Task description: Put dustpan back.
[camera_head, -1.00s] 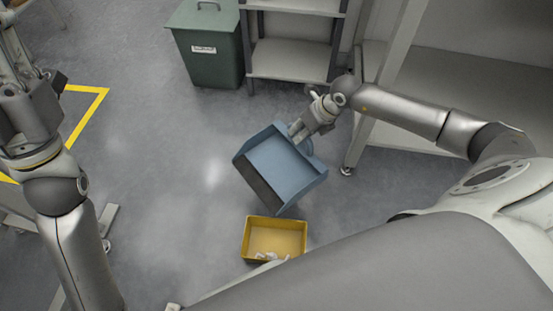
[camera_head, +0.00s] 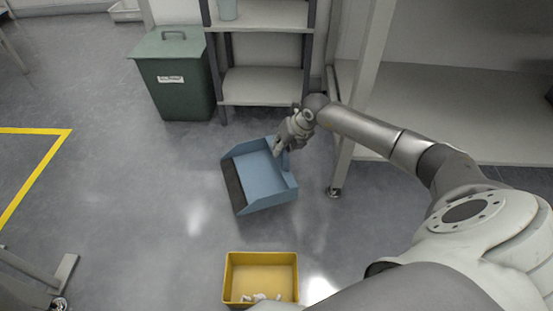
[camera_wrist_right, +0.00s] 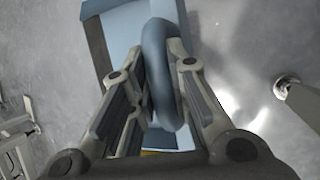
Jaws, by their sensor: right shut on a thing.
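The blue dustpan (camera_head: 262,178) is in the middle of the head view, its dark front lip facing left. My right gripper (camera_head: 284,150) is shut on its handle at the back right of the pan. In the right wrist view the rounded blue handle (camera_wrist_right: 160,70) stands between the two fingers of the right gripper (camera_wrist_right: 160,85), with part of the pan behind it. The pan appears held above the grey floor, but its height is hard to tell. My left gripper is out of the head view.
A yellow bin (camera_head: 262,258) with white scraps inside stands on the floor near me. A green lidded bin (camera_head: 178,90) and a grey shelf rack (camera_head: 262,86) stand at the back. A workbench leg (camera_head: 345,160) is close to the right arm.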

